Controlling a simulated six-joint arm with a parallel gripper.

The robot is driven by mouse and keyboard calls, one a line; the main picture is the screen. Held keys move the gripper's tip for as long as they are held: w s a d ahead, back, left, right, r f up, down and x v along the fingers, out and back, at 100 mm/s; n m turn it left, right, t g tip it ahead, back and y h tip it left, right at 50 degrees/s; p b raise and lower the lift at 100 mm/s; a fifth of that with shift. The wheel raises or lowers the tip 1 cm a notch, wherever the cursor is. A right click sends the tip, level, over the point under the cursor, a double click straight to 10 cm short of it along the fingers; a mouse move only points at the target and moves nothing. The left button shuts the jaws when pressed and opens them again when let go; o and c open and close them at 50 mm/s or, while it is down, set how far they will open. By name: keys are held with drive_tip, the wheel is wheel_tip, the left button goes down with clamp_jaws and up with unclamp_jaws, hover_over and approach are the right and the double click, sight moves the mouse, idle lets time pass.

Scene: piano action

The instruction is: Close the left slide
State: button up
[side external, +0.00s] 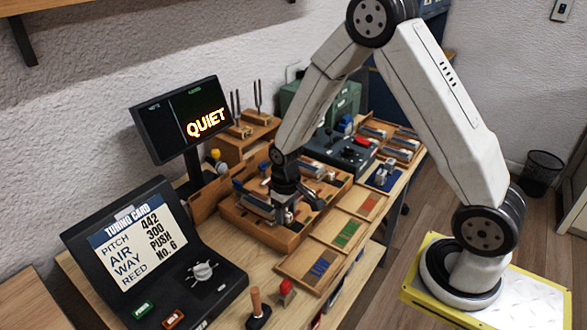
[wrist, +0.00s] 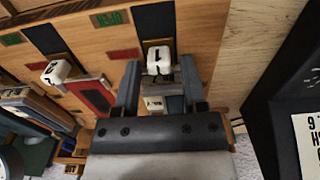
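In the wrist view, a white knob marked 1 (wrist: 159,60) sits at the lower end of a dark slot (wrist: 153,22) in a wooden panel. This is the slide nearest the tuning card console, so it appears to be the left slide. A second white knob (wrist: 57,72) sits at the end of another dark slot to its left. My gripper (wrist: 160,70) is open, with a finger on each side of the knob marked 1 and gaps visible. I cannot tell its height over the knob. In the side view my gripper (side external: 287,208) is low over the wooden case (side external: 262,232), hiding the slides.
The tuning card console (side external: 150,250) stands at the left, with a screen reading QUIET (side external: 180,120) behind it. Trays with blue, green and red strips (side external: 340,235) lie along the bench front. Tuning forks (side external: 257,100) stand at the back.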

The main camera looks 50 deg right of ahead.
sight(287, 214)
drive_tip(key=shift+s, duration=0.1)
idle(0.3)
drive_tip(key=shift+r, duration=3.85)
drive_tip(key=shift+s+a+r, duration=0.2)
drive_tip(key=shift+s+r, duration=0.1)
drive_tip(key=shift+s, duration=0.15)
drive_tip(key=s+a+r+t, duration=0.2)
drive_tip(key=s+a, duration=0.1)
drive_tip(key=s, duration=0.7)
drive_tip(key=shift+s+r+t, duration=0.15)
drive_tip(key=shift+r+t, duration=0.1)
drive_tip(key=shift+t, duration=0.05)
